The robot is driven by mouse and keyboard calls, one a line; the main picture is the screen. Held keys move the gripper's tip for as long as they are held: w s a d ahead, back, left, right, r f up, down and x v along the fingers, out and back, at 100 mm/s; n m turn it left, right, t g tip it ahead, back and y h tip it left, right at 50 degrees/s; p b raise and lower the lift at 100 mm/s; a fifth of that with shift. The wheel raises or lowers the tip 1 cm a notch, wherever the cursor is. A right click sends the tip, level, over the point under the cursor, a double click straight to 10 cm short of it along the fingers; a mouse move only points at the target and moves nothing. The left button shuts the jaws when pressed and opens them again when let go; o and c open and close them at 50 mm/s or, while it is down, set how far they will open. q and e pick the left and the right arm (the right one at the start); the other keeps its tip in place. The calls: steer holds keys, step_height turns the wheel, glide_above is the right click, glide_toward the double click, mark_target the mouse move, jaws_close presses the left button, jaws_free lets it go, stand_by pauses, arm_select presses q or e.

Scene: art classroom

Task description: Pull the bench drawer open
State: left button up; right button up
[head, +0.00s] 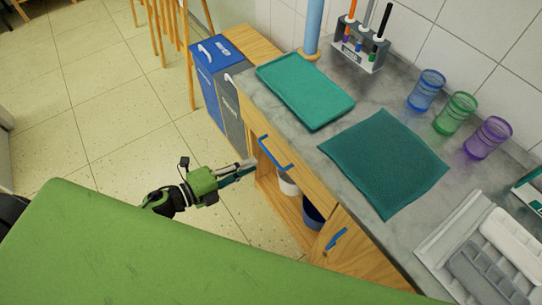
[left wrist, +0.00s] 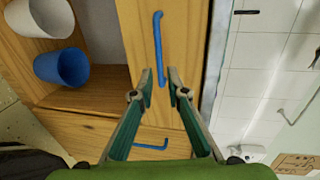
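The bench drawer (head: 312,185) is a wooden front just under the grey countertop and looks shut. Its blue bar handle (head: 275,154) also shows in the left wrist view (left wrist: 158,45), on the wooden drawer front (left wrist: 186,35). My left gripper (head: 248,168) is open and empty, to the left of the handle in the head view. In the left wrist view its two fingertips (left wrist: 160,76) lie on either side of the handle's near end. I cannot tell how far they are from the drawer front. My right gripper is not in view.
Below the drawer an open shelf holds a white cup (head: 287,184) and a blue cup (head: 312,216). A cupboard door (head: 345,252) with a blue handle is beside it. Blue and grey bins (head: 213,58) stand at the bench's far end. The tiled floor (head: 120,120) is free.

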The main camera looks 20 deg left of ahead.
mark_target(270, 155)
arm_select(q)
steer(key=b+x, duration=0.1)
steer(key=x, duration=0.7)
steer(key=shift+w+d+f, duration=0.1)
steer(key=shift+w, duration=0.25)
jaws_close()
